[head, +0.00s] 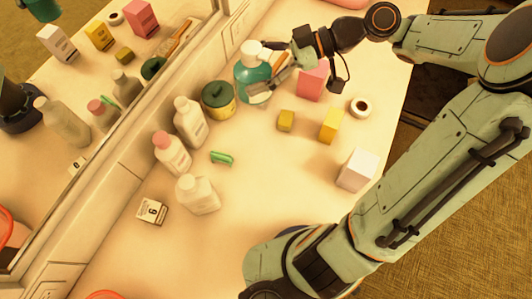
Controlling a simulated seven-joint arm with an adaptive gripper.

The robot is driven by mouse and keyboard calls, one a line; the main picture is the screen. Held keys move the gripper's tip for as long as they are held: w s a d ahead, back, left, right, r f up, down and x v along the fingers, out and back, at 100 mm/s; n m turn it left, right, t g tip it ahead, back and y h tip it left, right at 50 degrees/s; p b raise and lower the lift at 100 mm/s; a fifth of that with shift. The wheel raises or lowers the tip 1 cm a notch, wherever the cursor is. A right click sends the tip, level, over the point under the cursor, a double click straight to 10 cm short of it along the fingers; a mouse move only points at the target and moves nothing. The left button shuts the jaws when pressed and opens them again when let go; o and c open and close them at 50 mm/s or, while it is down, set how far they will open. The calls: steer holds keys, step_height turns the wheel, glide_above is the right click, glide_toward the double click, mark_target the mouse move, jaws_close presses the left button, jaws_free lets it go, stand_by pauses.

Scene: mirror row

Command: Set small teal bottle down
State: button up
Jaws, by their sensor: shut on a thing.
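The small teal bottle (246,72) with a white cap is upright at the back of the counter, close to the mirror. My gripper (268,74) reaches it from the right and is shut on it. The fingers partly cover the bottle's right side. Whether its base touches the counter cannot be told from this view.
White bottles (190,122) stand farther left. Yellow boxes (331,125) and a white box (357,170) stand right. The middle front counter is clear.

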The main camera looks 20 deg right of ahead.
steer(key=shift+s+d+f, duration=0.15)
steer(key=shift+s+d, duration=0.15)
steer(key=shift+d, duration=0.3)
steer(key=shift+s+d+f, duration=0.1)
steer(key=shift+s+d, duration=0.2)
steer(key=shift+d, duration=0.25)
step_height(320, 180, down, 27)
steer(key=o, duration=1.2)
steer(key=shift+f, duration=0.15)
